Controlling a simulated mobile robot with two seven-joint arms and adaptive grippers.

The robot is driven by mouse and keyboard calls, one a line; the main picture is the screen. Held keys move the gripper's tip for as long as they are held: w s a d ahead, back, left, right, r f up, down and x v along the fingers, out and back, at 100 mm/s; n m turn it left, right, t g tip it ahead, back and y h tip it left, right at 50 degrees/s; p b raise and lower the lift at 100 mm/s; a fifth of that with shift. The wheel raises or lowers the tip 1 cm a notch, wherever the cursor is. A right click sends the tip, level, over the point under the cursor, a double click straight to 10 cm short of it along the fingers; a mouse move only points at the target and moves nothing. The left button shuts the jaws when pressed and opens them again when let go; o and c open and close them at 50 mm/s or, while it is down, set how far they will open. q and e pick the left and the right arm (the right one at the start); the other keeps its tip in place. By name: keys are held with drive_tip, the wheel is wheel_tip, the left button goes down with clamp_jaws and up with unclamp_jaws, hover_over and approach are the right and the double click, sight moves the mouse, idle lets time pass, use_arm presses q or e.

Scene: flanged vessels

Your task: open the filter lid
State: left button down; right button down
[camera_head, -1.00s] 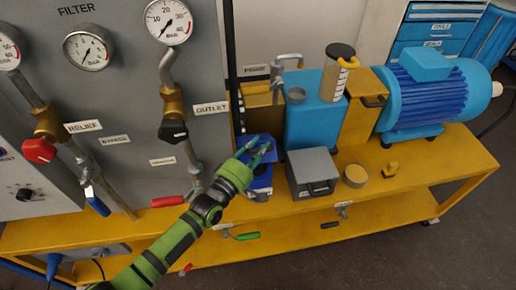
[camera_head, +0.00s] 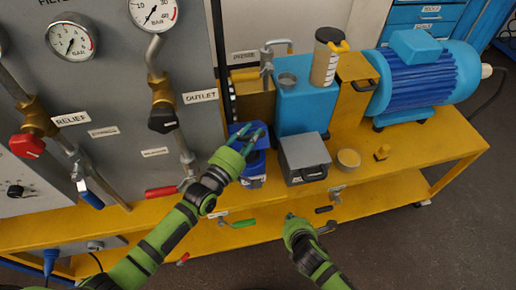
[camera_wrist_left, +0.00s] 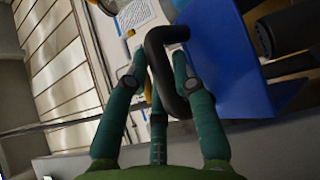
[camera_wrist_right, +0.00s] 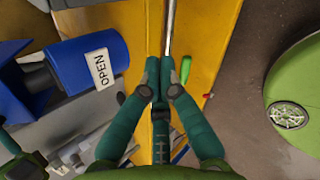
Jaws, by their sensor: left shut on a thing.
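The filter is the blue housing (camera_head: 254,172) on the yellow bench; in the right wrist view its side carries an OPEN label (camera_wrist_right: 101,69). Its blue lid (camera_wrist_right: 12,78) stands tilted up from the housing, and a dark part (camera_wrist_right: 40,76) shows between them. My left gripper (camera_head: 251,137) is shut on the lid's black handle (camera_wrist_left: 160,75), with the blue lid (camera_wrist_left: 228,50) beside its fingers in the left wrist view. My right gripper (camera_head: 289,216) is empty in front of the bench, right of the housing; its fingertips (camera_wrist_right: 160,75) are together.
A grey box (camera_head: 304,158) stands right of the filter, with a round tan cup (camera_head: 348,160) beyond it. The blue tank (camera_head: 304,107) and blue motor (camera_head: 420,80) stand behind. A green-handled valve (camera_head: 243,223) is below the bench edge. Gauges and pipes fill the left panel.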

use_arm(q)
drive_tip(key=shift+f, duration=0.1)
use_arm(e)
drive_tip(key=s+a+r+n+t+y, duration=0.1)
drive_tip(key=a+r+n+t, duration=0.15)
drive_tip(key=r+n, duration=0.6)
drive_tip(key=a+r+n+t+y, duration=0.1)
drive_tip(key=a+r+n+t, duration=0.2)
drive_tip(key=r, duration=1)
drive_tip(key=w+a+f+g, duration=0.1)
drive_tip(key=w+a+f, duration=0.2)
drive_tip(key=w, duration=0.9)
drive_tip(key=shift+a, duration=1.15)
drive_tip(key=shift+w+r+g, duration=0.1)
drive_tip(key=shift+r+g, duration=0.05)
drive_tip(key=shift+g, duration=0.1)
